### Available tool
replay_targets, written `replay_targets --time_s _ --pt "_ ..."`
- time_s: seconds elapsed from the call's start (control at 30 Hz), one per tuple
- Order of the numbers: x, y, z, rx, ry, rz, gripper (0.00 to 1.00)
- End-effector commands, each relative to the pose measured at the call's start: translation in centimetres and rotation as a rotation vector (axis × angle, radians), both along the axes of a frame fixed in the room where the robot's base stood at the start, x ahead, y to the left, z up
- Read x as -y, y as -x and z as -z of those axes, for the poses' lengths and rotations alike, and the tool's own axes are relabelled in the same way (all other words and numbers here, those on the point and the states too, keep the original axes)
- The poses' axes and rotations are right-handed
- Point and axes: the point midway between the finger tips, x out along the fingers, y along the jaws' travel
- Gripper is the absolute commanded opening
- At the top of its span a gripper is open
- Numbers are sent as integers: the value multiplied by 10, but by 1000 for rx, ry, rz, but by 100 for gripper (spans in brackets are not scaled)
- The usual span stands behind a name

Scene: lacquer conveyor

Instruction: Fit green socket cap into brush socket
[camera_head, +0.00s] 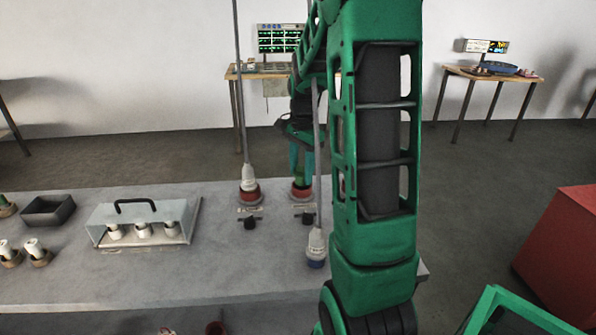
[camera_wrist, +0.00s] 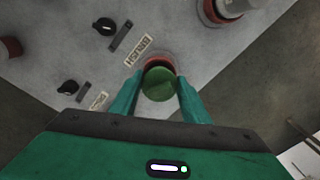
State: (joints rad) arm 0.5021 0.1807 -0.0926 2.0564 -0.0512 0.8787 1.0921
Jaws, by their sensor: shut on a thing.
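The green socket cap (camera_wrist: 159,86) is held between the two teal fingers of my gripper (camera_wrist: 160,80) in the wrist view. In the head view my gripper (camera_head: 302,168) points down, with the green cap (camera_head: 301,181) between its fingertips. A red socket (camera_head: 301,193) on the grey table is right below the cap. In the wrist view the red rim of the socket (camera_wrist: 160,62) shows just past the cap's far edge. The cap overlaps the socket, and I cannot tell whether it is seated. A label plate (camera_wrist: 138,49) lies beside the socket; its words are too small to read surely.
A white plug on a hanging pole stands in a red socket (camera_head: 249,196) to the left. Another plug (camera_head: 316,246) with a blue base stands nearer. Black knobs (camera_head: 250,223) sit in front of the sockets. A clear-covered box (camera_head: 145,222) is on the left of the table (camera_head: 200,275).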

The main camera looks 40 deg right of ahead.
Motion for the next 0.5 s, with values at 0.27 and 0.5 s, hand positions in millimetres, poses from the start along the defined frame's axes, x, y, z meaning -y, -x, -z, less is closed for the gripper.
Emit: replay_targets --time_s 0.27,0.5 --pt "0 0 6 -1 -1 0 21" --pt "0 0 11 0 0 0 21"
